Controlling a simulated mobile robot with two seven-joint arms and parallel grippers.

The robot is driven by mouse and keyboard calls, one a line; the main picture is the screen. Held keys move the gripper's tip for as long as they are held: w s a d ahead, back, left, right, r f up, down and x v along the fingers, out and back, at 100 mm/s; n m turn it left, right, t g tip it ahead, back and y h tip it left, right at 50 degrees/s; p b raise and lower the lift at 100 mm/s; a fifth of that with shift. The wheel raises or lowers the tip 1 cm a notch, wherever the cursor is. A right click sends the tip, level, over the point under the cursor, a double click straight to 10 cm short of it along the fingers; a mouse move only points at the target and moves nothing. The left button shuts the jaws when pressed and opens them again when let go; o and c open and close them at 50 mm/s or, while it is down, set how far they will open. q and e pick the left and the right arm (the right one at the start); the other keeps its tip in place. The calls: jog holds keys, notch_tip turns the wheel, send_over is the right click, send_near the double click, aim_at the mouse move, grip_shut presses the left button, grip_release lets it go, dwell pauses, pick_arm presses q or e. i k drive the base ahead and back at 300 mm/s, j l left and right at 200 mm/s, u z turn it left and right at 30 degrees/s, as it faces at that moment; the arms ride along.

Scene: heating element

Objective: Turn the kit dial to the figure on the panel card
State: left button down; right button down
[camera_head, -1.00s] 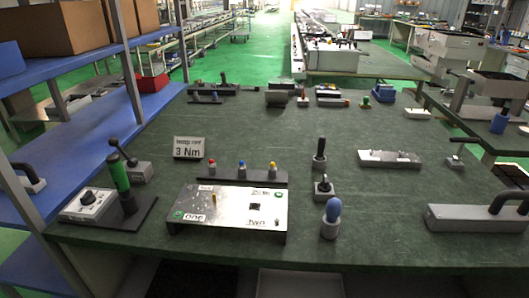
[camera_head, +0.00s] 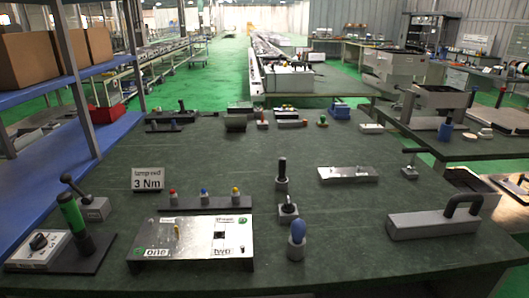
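A black dial (camera_head: 38,242) sits on a small light-grey box at the far left of the green bench. The box shares a dark base with an upright green-handled tool (camera_head: 71,212). The dial's figures are too small to read. A small grey card (camera_head: 148,179) stands upright behind the panel. Its large lower line reads "3 Nm"; its small upper line is unclear. A silver panel (camera_head: 192,249) lies in front of it, with labels including "one" and "two" and a dark square at its middle. Neither of my grippers is in view.
A dark rack with red, blue and yellow-topped pieces (camera_head: 204,202) stands behind the panel. A blue-topped knob (camera_head: 298,233) and black-handled pieces (camera_head: 282,174) stand right of it. A grey block with a black handle (camera_head: 434,222) lies at right. Blue shelves (camera_head: 65,150) border the left.

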aim_at(39, 241)
jog(key=u, duration=1.45)
